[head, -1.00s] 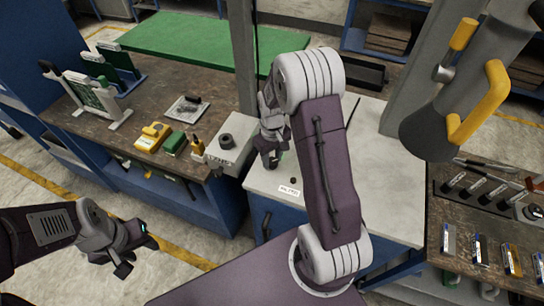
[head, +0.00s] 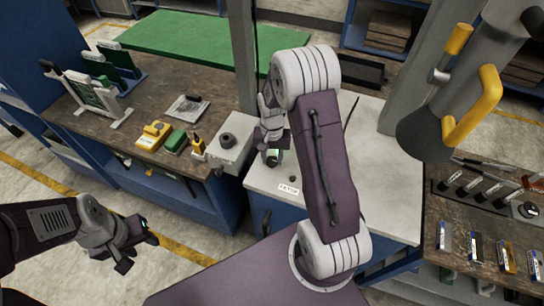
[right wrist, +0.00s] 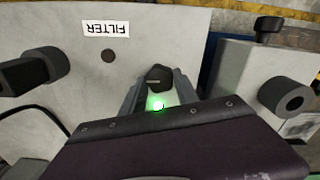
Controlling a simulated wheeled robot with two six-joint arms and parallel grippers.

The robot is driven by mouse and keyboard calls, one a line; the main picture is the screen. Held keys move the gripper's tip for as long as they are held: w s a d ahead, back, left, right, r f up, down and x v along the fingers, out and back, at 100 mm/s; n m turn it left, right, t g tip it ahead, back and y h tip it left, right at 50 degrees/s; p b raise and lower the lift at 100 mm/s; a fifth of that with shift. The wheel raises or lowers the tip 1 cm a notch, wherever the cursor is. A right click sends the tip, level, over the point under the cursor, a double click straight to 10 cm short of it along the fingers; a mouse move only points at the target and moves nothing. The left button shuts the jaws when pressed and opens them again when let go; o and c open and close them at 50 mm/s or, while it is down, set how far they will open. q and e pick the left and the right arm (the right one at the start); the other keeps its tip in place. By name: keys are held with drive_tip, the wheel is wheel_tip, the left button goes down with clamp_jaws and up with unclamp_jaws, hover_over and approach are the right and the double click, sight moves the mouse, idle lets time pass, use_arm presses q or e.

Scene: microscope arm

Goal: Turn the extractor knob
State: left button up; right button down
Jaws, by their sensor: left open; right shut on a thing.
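My right gripper (head: 272,150) reaches down to the pale bench panel in the head view. In the right wrist view its fingers (right wrist: 158,92) are shut on a dark knob (right wrist: 160,76) with a pale line on its top. A green light glows just below this knob there. A white label (right wrist: 105,28) on the panel reads FILTER, upside down, beside a small dark hole; I see no label for the gripped knob. My left gripper (head: 128,250) is open and empty above the floor at lower left, far from the panel.
A grey box with a round dark knob (head: 227,141) stands left of the panel; this knob also shows in the right wrist view (right wrist: 285,95). Another dark knob (right wrist: 35,70) projects at left there. A grey microscope-like body with yellow handles (head: 475,107) is at right.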

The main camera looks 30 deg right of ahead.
sight(271, 160)
drive_tip(key=shift+w+r, duration=0.1)
idle(0.5)
drive_tip(key=c, duration=0.9)
unclamp_jaws()
wheel_tip(271, 160, up, 9)
drive_tip(key=b, duration=0.1)
drive_tip(key=shift+a, duration=0.15)
